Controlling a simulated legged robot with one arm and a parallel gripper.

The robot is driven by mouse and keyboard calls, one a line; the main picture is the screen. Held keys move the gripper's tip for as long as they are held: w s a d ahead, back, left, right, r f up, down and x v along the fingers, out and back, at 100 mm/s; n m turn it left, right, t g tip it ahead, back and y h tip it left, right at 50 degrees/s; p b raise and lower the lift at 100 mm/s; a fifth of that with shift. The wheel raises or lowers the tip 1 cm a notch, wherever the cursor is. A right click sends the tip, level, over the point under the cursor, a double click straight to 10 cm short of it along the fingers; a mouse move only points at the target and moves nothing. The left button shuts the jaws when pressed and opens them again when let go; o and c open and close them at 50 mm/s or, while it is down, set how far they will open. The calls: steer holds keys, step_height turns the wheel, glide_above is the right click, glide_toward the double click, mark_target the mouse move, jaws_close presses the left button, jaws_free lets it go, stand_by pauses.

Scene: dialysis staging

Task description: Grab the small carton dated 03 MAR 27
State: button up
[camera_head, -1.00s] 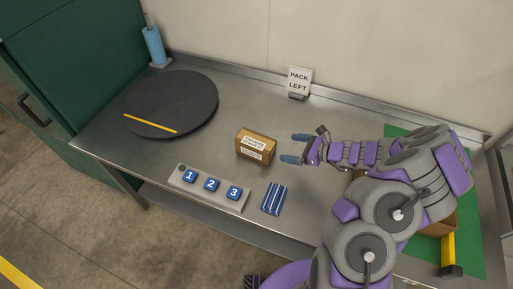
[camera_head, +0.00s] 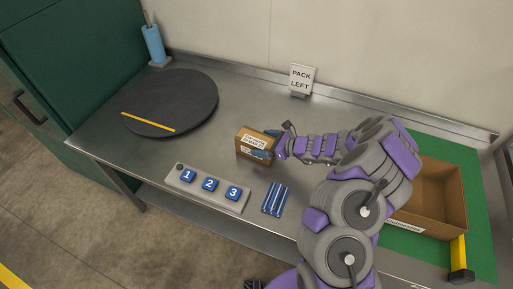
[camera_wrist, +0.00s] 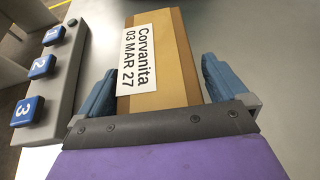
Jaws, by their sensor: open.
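The small brown carton (camera_head: 247,136) stands on the steel table near its middle. In the wrist view the carton (camera_wrist: 165,55) has a white label reading "Corvanita 03 MAR 27". My gripper (camera_head: 268,144) is open at the carton's right end. In the wrist view the blue fingers of my gripper (camera_wrist: 157,85) lie on either side of the carton's near end, with a visible gap at the right finger. Whether the left finger touches the carton I cannot tell.
A button panel (camera_head: 225,200) with blue buttons 1, 2, 3 and a striped blue packet (camera_head: 275,199) lie in front. A dark round turntable (camera_head: 172,100) is at left. A "PACK LEFT" sign (camera_head: 301,78) stands behind. An open cardboard box (camera_head: 450,195) sits on a green mat (camera_head: 478,200) at right.

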steer(key=shift+w+a+f, duration=0.15)
steer(key=shift+w+a, duration=0.1)
steer(key=shift+a, duration=0.3)
steer(key=shift+c, duration=0.5)
steer(key=c, duration=1)
